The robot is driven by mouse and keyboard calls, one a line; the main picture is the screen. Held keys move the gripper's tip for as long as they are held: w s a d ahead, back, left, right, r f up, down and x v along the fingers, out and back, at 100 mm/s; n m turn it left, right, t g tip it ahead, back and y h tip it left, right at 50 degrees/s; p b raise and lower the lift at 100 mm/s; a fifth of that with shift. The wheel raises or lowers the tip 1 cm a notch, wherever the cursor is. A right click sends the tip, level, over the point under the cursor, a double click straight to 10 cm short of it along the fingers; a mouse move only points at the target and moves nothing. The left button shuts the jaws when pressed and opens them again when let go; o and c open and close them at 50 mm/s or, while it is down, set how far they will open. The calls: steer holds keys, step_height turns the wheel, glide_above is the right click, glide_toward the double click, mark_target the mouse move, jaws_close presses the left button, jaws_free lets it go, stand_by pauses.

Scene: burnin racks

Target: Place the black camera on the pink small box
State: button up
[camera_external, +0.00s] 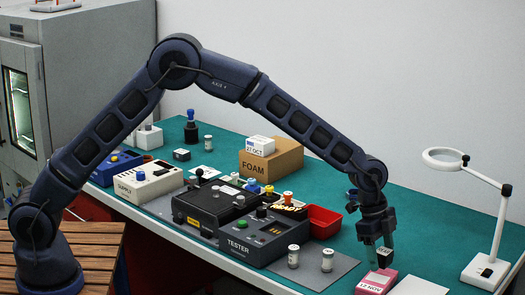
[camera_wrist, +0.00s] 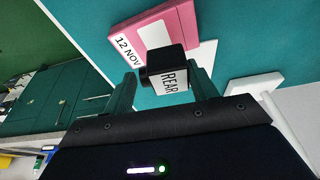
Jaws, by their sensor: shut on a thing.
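My gripper (camera_external: 378,256) points down at the right front of the green table and is shut on the camera. In the wrist view my gripper (camera_wrist: 163,92) has one finger on each side of it. The pink small box (camera_external: 376,283), labelled "12 NOV", lies on the table just below the camera. In the wrist view the camera covers part of the pink box (camera_wrist: 177,22). I cannot tell whether the two touch.
A white ring lamp (camera_external: 487,270) stands close on the right. A white sheet (camera_external: 418,286) lies beside the pink box. Left are small cylinders (camera_external: 327,260), a tester (camera_external: 262,237), a red bin (camera_external: 323,221) and a foam box (camera_external: 271,163).

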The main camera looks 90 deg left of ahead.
mark_target(380, 266)
steer(key=shift+f, duration=1.75)
steer(key=shift+f, duration=0.2)
steer(key=o, duration=1)
steer(key=shift+r, duration=0.1)
steer(key=v, duration=1.2)
steer(key=s+a+r+n+t+y, duration=0.1)
steer(key=s+r+n, duration=0.1)
steer(key=s+r, duration=1)
steer(key=s+r+n+y, duration=0.15)
steer(key=s+r, duration=0.65)
steer(key=s, duration=0.8)
steer(key=s+a+n, duration=0.1)
steer(key=s, duration=0.9)
steer(key=s+a+f+n, duration=0.1)
steer(key=s+n, duration=0.1)
steer(key=s, duration=0.9)
steer(key=s+a+f+n+t, duration=0.1)
steer(key=s+n, duration=0.1)
steer(key=s, duration=0.8)
steer(key=shift+s+f+n, duration=0.1)
steer(key=shift+s+n, duration=0.15)
steer(key=shift+s, duration=0.05)
